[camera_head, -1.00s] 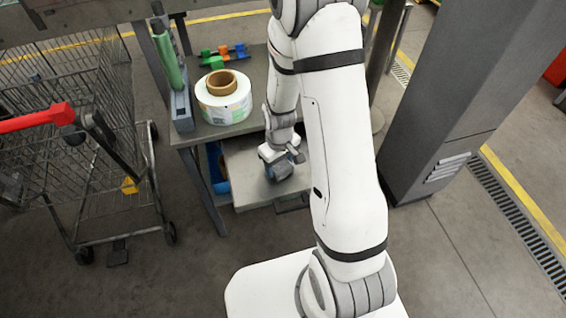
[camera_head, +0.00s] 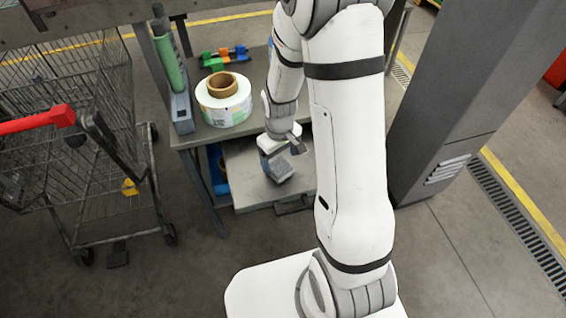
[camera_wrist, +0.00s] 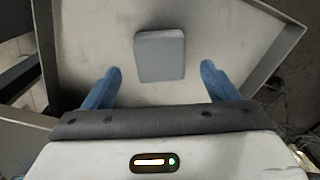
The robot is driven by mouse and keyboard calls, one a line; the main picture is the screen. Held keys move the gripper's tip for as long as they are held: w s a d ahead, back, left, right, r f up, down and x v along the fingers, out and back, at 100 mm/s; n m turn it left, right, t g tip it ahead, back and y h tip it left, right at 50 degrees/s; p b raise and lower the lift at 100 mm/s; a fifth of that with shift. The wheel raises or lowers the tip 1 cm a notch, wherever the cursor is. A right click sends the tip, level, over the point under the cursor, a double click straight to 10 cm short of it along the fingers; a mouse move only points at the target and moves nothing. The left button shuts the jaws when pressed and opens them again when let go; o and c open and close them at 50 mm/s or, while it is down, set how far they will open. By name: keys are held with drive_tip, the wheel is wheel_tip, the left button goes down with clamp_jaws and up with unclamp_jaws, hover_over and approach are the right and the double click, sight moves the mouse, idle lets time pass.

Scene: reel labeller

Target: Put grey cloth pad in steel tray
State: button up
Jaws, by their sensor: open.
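The grey cloth pad (camera_head: 278,169) lies on the floor of the steel tray (camera_head: 246,188) in the head view. In the wrist view the pad (camera_wrist: 160,55) lies flat on the pale floor of the tray (camera_wrist: 90,45), clear of its raised walls. My gripper (camera_head: 282,157) is just above the pad in the head view. Its blue fingers stand apart and empty in the wrist view (camera_wrist: 162,69), one on each side of the pad, with gaps between them and it.
A label reel (camera_head: 223,105) with a brown core stands on the grey table above the tray. A green roller (camera_head: 168,62) stands left of the reel. A wire trolley (camera_head: 90,165) is at left and a grey pillar (camera_head: 440,100) at right.

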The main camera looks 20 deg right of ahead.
wheel_tip(320, 180, up, 7)
wheel_tip(320, 180, up, 9)
drive_tip(key=m+t, duration=0.1)
drive_tip(key=m, duration=0.1)
hover_over(280, 167)
drive_tip(key=s, duration=0.6)
drive_tip(key=s+r+m+t, duration=0.1)
drive_tip(key=s+r+m, duration=0.1)
drive_tip(key=s+r, duration=0.4)
drive_tip(key=shift+s+d+m+t, duration=0.3)
drive_tip(key=shift+s+d, duration=0.15)
drive_tip(key=shift+s, duration=0.55)
idle(0.4)
